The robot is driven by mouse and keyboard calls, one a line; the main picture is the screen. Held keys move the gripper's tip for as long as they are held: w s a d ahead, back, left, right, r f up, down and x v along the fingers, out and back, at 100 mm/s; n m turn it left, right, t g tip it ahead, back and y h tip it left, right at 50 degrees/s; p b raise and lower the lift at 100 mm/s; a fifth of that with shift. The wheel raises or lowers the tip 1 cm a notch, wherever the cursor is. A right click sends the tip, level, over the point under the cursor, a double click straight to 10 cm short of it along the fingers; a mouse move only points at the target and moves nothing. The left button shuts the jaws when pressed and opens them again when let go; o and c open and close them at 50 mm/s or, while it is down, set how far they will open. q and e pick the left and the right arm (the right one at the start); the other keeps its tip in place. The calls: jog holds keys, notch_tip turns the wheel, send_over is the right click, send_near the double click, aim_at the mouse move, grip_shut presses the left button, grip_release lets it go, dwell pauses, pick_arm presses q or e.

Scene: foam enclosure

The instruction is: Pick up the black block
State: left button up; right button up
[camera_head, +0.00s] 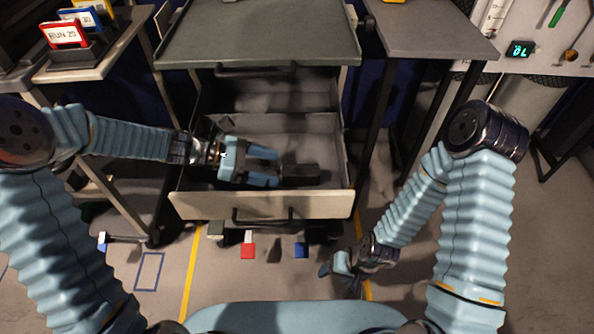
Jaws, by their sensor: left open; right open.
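The black block (300,173) lies inside the open drawer (262,206), right of the drawer's middle. My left gripper (272,166) reaches into the drawer from the left with its two light blue fingers spread apart. The fingers point right, and their tips are close to the block's left end. I cannot tell whether they touch it. My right gripper (340,270) hangs low in front of the drawer at the right, well away from the block. It is small and partly dark in the view.
A grey worktop (258,35) is above the drawer. Side tables stand left (92,62) and right (432,30). The drawer's front and side walls surround my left gripper. Red (247,250) and blue (301,250) pieces show below the drawer. Floor at the lower left is clear.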

aim_at(304, 173)
pick_arm(q)
jog(key=x, duration=0.9)
jog(key=shift+w+d+r, duration=0.1)
jog(key=shift+d, duration=0.15)
jog(key=c, duration=1.1)
jog(key=shift+r, duration=0.15)
